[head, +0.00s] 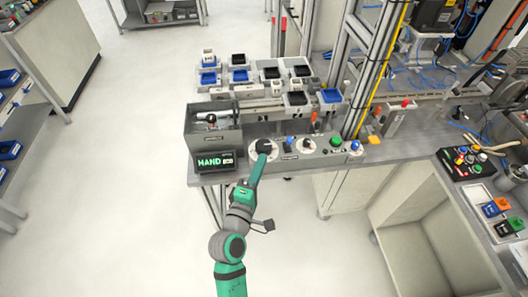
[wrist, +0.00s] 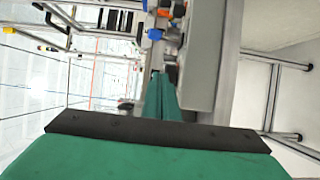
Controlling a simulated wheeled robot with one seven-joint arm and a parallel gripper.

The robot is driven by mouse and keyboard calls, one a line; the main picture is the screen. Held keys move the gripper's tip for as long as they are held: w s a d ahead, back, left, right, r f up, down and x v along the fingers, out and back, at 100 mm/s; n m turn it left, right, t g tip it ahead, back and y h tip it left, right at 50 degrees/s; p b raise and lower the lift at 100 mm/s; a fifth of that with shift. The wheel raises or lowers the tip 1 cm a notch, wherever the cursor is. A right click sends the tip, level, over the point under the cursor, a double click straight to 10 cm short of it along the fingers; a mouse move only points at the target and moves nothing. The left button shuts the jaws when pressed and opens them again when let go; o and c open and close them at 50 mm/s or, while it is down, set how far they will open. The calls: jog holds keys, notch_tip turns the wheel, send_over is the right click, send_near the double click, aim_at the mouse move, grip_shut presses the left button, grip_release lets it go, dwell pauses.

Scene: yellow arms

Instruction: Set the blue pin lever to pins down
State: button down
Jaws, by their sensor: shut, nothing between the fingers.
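Two small blue parts show on the grey control panel (head: 310,158) in the head view: a small upright blue piece (head: 290,141) right of the large black dial (head: 264,147), and a rounded blue knob (head: 355,146) at the panel's right end. I cannot tell for sure which is the pin lever, nor its setting. My teal gripper (head: 262,157) is shut and empty, its tip over or against the black dial's front, left of both blue parts. In the wrist view the shut fingers (wrist: 160,88) point along the panel, with a blue part (wrist: 155,33) beyond the tips.
A display reading HAND (head: 214,161) and a grey box (head: 213,128) stand left of the dial. A smaller dial (head: 306,145) and a green button (head: 336,140) sit on the panel's right part. Trays (head: 297,98) and a metal frame post stand behind. Floor at front left is clear.

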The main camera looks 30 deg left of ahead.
jog(key=shift+s+f, duration=0.2)
jog(key=shift+s, duration=0.5)
jog(key=shift+d, duration=0.15)
jog(key=s+d+f+m+g, duration=0.2)
jog(key=s+d+f+m, duration=0.6)
jog(key=s+d+f, duration=0.4)
jog(key=s+d+r+m+h, duration=0.3)
jog(key=s+d+m, duration=0.8)
jog(key=s, duration=0.5)
jog(key=shift+d+r+m+g, duration=0.25)
jog(key=shift+r+m+g, duration=0.05)
jog(key=shift+r+m, duration=0.1)
